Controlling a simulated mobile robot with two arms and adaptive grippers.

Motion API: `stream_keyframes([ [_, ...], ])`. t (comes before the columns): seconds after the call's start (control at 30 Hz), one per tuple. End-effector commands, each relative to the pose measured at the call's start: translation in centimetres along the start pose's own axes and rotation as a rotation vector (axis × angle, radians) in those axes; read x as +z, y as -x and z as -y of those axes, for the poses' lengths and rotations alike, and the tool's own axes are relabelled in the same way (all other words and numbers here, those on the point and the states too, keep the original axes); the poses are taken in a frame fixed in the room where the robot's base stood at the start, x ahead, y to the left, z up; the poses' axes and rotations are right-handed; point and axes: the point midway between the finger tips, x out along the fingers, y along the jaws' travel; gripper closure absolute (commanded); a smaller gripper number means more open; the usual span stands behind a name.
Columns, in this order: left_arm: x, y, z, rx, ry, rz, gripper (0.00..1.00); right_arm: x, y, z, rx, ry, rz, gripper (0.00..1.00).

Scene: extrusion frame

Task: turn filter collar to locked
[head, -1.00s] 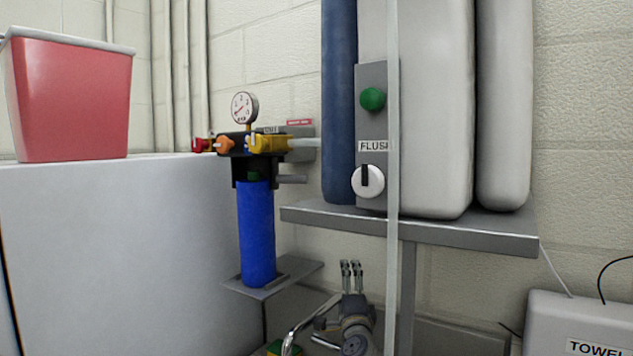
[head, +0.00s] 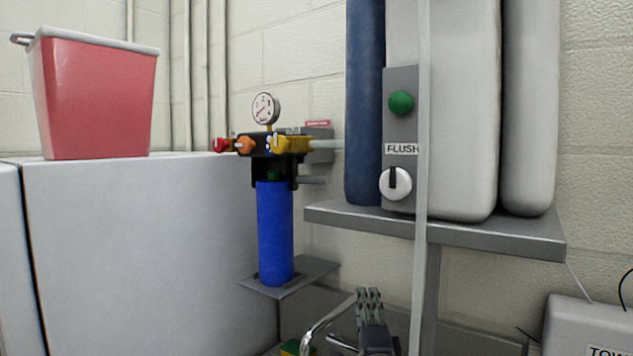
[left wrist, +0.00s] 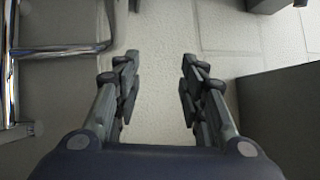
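The filter is an upright blue cylinder (head: 275,235) in the middle left of the head view, hanging under a dark manifold. My right gripper is not in view.
The manifold carries a gauge (head: 265,108) and red, orange and yellow valve handles (head: 291,145). A grey plate (head: 316,272) sits under the filter. A grey shelf (head: 480,236) with tall tanks and a pale upright post (head: 422,150) stand to the right. A white cabinet (head: 150,250) is left.

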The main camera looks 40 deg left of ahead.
Motion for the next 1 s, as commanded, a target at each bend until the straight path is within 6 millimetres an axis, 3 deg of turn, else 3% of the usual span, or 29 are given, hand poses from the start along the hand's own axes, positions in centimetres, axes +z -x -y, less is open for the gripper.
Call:
stream_keyframes([
  [0.1,-0.7,1.0,-1.5,0.02,-0.01,-0.01,0.62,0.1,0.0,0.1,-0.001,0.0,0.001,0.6],
  [0.3,-1.2,1.7,-2.6,0.033,-0.016,-0.018,0.62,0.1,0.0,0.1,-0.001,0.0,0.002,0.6],
  [1.0,-1.3,1.8,-2.7,0.035,-0.016,-0.02,0.62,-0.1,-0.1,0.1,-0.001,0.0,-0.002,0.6],
])
